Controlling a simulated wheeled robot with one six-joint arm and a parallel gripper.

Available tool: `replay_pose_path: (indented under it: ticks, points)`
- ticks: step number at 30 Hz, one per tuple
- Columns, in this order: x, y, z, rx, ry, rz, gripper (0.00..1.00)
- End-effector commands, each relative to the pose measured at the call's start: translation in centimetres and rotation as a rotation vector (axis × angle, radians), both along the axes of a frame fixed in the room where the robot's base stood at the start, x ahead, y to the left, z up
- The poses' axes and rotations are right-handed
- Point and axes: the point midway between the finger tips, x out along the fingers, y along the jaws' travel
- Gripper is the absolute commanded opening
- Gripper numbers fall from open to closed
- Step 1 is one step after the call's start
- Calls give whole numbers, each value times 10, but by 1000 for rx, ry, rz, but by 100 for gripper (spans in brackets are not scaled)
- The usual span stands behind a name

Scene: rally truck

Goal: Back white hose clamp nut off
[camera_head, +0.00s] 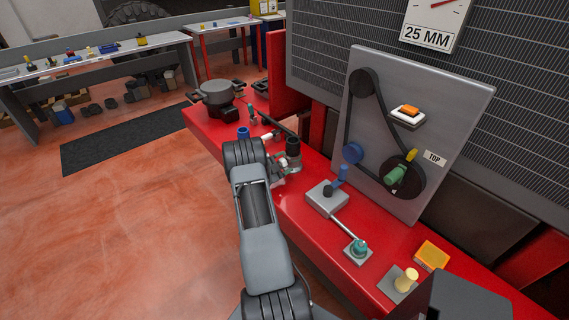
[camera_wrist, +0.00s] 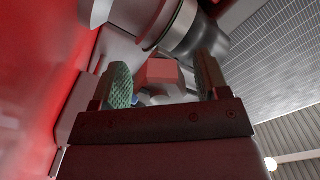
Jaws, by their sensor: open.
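In the wrist view my gripper (camera_wrist: 163,80) is open, with one green-padded finger on each side. A pale block-like piece with flat faces, tinted red by the light, shows in the gap between the fingers; it looks like the clamp nut (camera_wrist: 160,72). I see space beside it and cannot tell how deep it sits between the pads. A metal and dark cylinder (camera_wrist: 182,28) lies just beyond it. In the head view my arm hides most of the gripper and the nut, beside an upright black-topped cylinder (camera_head: 292,148) on the bench.
A grey panel with a belt and pulleys (camera_head: 440,110) stands behind. Open floor (camera_head: 130,220) lies left.

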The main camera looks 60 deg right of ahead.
Motion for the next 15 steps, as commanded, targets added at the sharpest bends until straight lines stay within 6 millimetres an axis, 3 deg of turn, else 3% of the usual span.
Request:
replay_pose_path:
  ticks: [5,15]
  points:
    - [8,21,-1,-1,-1,4,69]
    - [29,87,-2,0,0,3,69]
